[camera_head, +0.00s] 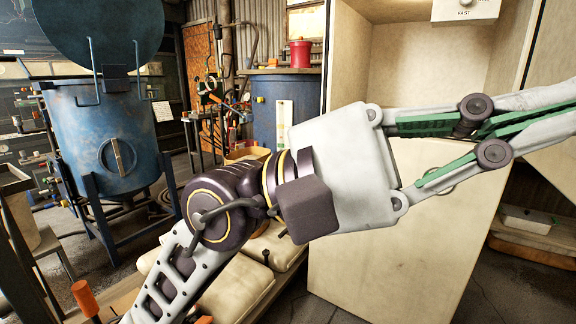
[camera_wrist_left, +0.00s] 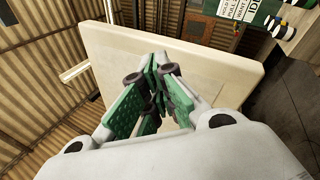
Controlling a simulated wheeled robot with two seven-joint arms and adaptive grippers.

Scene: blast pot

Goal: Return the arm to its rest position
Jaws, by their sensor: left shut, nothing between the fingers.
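My left arm comes in from the lower left of the head view. My left gripper (camera_head: 485,130) reaches across the front of a tall cream cabinet (camera_head: 345,250) toward the right edge, where its fingertips run out of the picture. In the left wrist view the green-padded fingers of the left gripper (camera_wrist_left: 158,78) come together with nothing between them. A pale panel (camera_wrist_left: 205,65) lies beyond them. My right gripper does not show.
A blue blast pot (camera_head: 105,140) with its round lid (camera_head: 100,30) raised stands at the left. A blue drum (camera_head: 305,105) with a red can (camera_head: 300,54) on top is behind my arm. Pale sacks (camera_head: 240,288) lie below my arm, close to it in the picture.

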